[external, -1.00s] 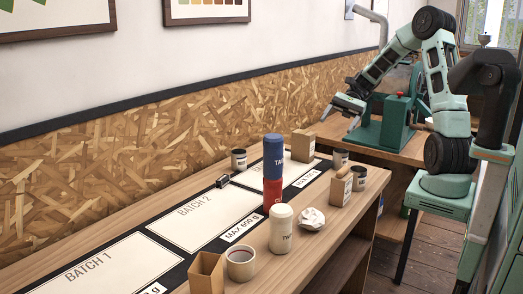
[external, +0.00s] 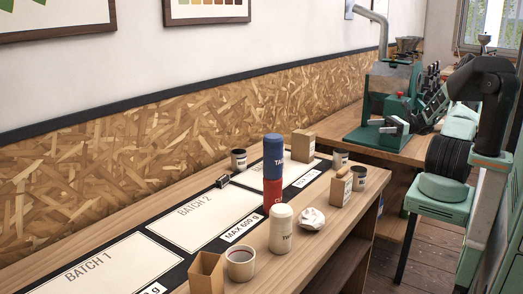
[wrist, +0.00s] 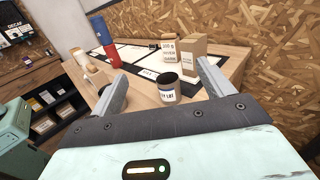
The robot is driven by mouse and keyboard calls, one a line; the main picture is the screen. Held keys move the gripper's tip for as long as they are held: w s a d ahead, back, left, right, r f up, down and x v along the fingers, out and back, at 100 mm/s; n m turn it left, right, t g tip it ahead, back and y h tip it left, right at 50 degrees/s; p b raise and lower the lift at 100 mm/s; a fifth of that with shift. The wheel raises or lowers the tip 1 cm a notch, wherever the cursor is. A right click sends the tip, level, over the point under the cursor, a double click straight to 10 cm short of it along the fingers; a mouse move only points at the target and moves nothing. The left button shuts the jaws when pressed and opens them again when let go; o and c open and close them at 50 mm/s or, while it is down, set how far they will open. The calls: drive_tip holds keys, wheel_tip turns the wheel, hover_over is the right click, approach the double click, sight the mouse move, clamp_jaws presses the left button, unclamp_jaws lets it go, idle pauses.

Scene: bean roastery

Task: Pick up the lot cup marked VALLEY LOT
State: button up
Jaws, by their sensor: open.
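In the wrist view a pale cup with dark contents and a partly hidden label ending in "LOT" (wrist: 167,86) stands upright on the table, ahead of my gripper (wrist: 160,72). The fingers are open and empty, and the cup appears between them, beyond their tips. The gripper's edge hides the cup's lower front. It seems to be the cup near the table's right end (external: 341,158) in the external view, where its label is too small to read. Another labelled cup (wrist: 168,50) stands farther back. In the external view my gripper cannot be made out clearly.
A kraft box (wrist: 193,55) stands close behind the cup, to its right.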

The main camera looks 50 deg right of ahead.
wheel_tip(320, 180, down, 11)
drive_tip(key=p, duration=0.3)
approach(334, 156)
drive_tip(key=x, duration=0.3)
drive_tip(key=shift+w+d+f, duration=0.15)
drive_tip(key=shift+w, duration=0.15)
drive_tip(key=p+x, duration=0.1)
drive_tip(key=x, duration=0.4)
drive_tip(key=shift+s+p, duration=0.1)
drive_tip(key=shift+p, duration=0.2)
drive_tip(key=shift+w+a, duration=0.25)
drive_tip(key=c, duration=1.1)
